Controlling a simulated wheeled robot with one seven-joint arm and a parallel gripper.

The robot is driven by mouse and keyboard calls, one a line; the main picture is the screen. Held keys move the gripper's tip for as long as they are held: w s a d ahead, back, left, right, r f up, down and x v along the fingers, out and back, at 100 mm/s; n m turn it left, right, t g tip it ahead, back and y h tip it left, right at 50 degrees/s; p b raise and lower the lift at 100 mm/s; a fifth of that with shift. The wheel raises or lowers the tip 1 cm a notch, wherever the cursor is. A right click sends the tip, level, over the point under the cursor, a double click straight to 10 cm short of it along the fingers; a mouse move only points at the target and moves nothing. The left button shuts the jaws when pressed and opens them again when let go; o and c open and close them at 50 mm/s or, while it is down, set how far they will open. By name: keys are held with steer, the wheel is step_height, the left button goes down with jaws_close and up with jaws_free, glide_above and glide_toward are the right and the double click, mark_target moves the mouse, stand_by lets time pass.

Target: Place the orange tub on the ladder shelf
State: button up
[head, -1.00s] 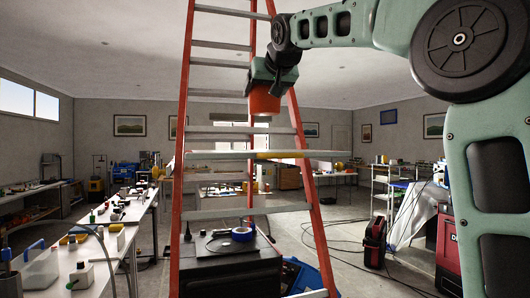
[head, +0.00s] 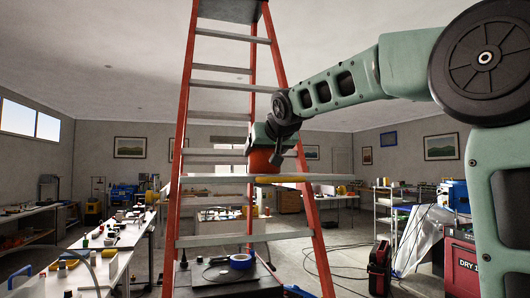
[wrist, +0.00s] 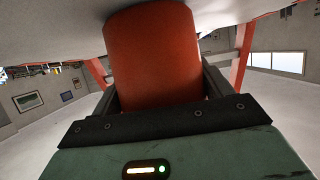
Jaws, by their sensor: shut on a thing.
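The orange tub (head: 262,160) is held in my gripper (head: 264,150) at the middle of the ladder in the head view. The tub also fills the top of the wrist view (wrist: 152,55), between the dark fingers of my gripper (wrist: 155,90). The ladder (head: 184,120) has orange-red rails and pale steps. Its shelf (head: 215,180) is a pale board across the rails, with a yellow item (head: 275,179) along its front. The tub's base is just above or at the shelf; I cannot tell whether they touch.
A dark cabinet (head: 215,285) with blue tape (head: 242,261) on top stands behind the ladder's lower part. A cluttered workbench (head: 110,250) is at left. A red machine (head: 465,265) stands at right, with cables on the floor.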

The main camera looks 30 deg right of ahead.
steer(key=shift+f, duration=0.15)
steer(key=o, duration=1)
steer(key=shift+s+a+r, duration=0.1)
steer(key=shift+s+r, duration=0.15)
steer(key=b+v, duration=0.2)
steer(key=v, duration=0.9)
steer(key=shift+s, duration=0.2)
steer(key=shift+r, duration=0.1)
steer(key=shift+s, duration=0.1)
